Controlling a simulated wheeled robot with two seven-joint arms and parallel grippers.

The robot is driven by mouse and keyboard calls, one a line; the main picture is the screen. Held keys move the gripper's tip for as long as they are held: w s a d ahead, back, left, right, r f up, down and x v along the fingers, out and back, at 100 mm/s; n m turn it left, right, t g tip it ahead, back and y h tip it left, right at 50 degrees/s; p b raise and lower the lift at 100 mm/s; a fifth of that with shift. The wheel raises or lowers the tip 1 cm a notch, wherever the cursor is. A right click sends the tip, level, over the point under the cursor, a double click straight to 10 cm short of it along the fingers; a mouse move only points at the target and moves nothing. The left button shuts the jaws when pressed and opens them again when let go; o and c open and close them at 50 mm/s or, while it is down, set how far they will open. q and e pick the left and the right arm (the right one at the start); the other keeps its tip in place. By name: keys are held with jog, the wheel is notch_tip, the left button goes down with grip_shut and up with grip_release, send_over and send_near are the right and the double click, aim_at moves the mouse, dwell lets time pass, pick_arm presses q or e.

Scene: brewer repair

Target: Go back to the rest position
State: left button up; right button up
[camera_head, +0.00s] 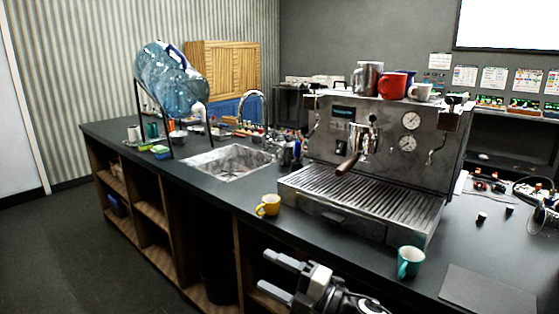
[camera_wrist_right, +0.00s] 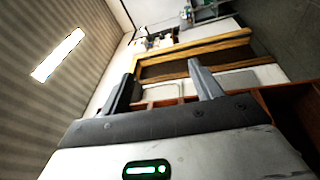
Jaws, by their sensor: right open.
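My right gripper (camera_head: 266,276) is in the lower middle of the head view, in front of the counter (camera_head: 235,196). Its two fingers point left and stand apart, with nothing between them. In the right wrist view the open gripper (camera_wrist_right: 164,82) shows a dark finger and a grey finger with an empty gap. My left gripper is in neither view. The espresso machine (camera_head: 400,170) stands on the counter beyond my right gripper.
A yellow cup (camera_head: 268,205) and a teal cup (camera_head: 410,262) stand near the counter's front edge. Open wooden shelves (camera_head: 152,212) lie below. A sink (camera_head: 228,162) and a tilted blue water bottle (camera_head: 172,80) are farther left. The floor (camera_head: 70,240) at left is clear.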

jog(key=s+d+f+m+h, duration=0.7)
jog(key=s+f+m, duration=0.4)
jog(key=s+m, duration=0.2)
jog(key=s+d+f+m+h, duration=0.7)
jog(key=s+d+f+m, duration=0.2)
jog(key=s+f+m, duration=0.2)
jog(key=s+m, duration=0.2)
jog(key=m, duration=0.1)
jog(key=shift+d+f+t+h, duration=0.25)
jog(key=shift+d+t+h, duration=0.1)
jog(key=shift+t+h, duration=0.05)
